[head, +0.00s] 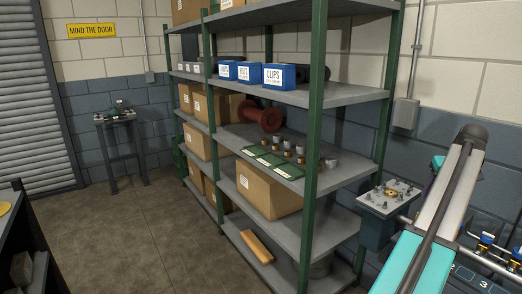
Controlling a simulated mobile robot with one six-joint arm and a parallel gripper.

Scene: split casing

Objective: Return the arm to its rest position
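My arm (440,215), with teal and pale links and a dark tube along it, rises at the right of the head view. Its upper joint (471,134) is dark and rounded.
A green-posted shelf rack (312,120) with boxes, blue bins (278,76) and small parts stands left of my arm. A grey fixture (390,197) with small metal parts and a numbered dark surface (462,274) are close to the arm. The floor (130,240) at left is clear.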

